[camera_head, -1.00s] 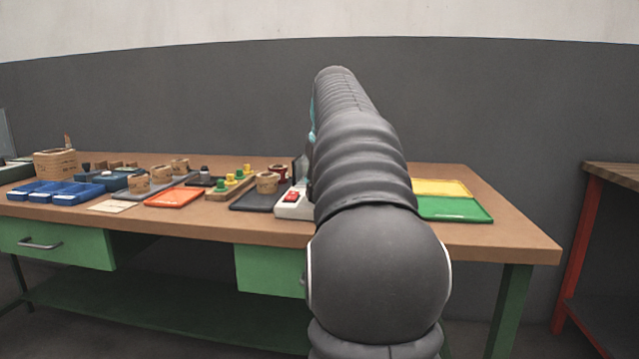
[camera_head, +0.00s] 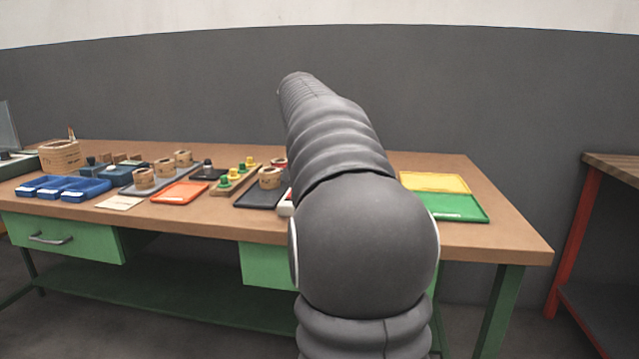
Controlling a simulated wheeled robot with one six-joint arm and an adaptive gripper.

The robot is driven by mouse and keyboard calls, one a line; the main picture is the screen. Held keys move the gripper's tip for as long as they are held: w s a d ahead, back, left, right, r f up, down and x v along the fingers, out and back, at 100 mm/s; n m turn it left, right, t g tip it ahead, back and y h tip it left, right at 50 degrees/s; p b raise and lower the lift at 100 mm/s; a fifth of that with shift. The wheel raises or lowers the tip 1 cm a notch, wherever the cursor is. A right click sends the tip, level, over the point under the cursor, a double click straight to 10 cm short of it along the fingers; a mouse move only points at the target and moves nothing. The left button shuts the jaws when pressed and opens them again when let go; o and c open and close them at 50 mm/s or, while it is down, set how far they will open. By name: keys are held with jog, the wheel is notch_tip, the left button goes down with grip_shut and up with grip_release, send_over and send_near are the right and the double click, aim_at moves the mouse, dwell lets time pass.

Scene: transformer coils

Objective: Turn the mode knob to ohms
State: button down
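My arm rises in front of the workbench (camera_head: 480,200) and leans to the left at its top. My gripper is not in view; the arm links hide it or it is beyond them. I cannot make out a mode knob or its markings. A white device (camera_head: 285,206) with a bit of red shows only as a sliver at the left edge of my arm; the rest is hidden. A small dark base with a black upright piece (camera_head: 207,166) stands on the bench, too small to tell what it is.
Blue bins (camera_head: 85,190), an orange tray (camera_head: 179,193), a black tray (camera_head: 262,198), and several wooden coils stand left of my arm. A yellow tray (camera_head: 436,182) and a green tray (camera_head: 455,207) lie right. A red-legged table (camera_head: 575,240) stands far right. The bench's right end is clear.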

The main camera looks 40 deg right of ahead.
dwell(0.4)
jog(key=c, duration=0.9)
grip_release()
jog(key=v, duration=1.2)
jog(key=shift+a, duration=0.1)
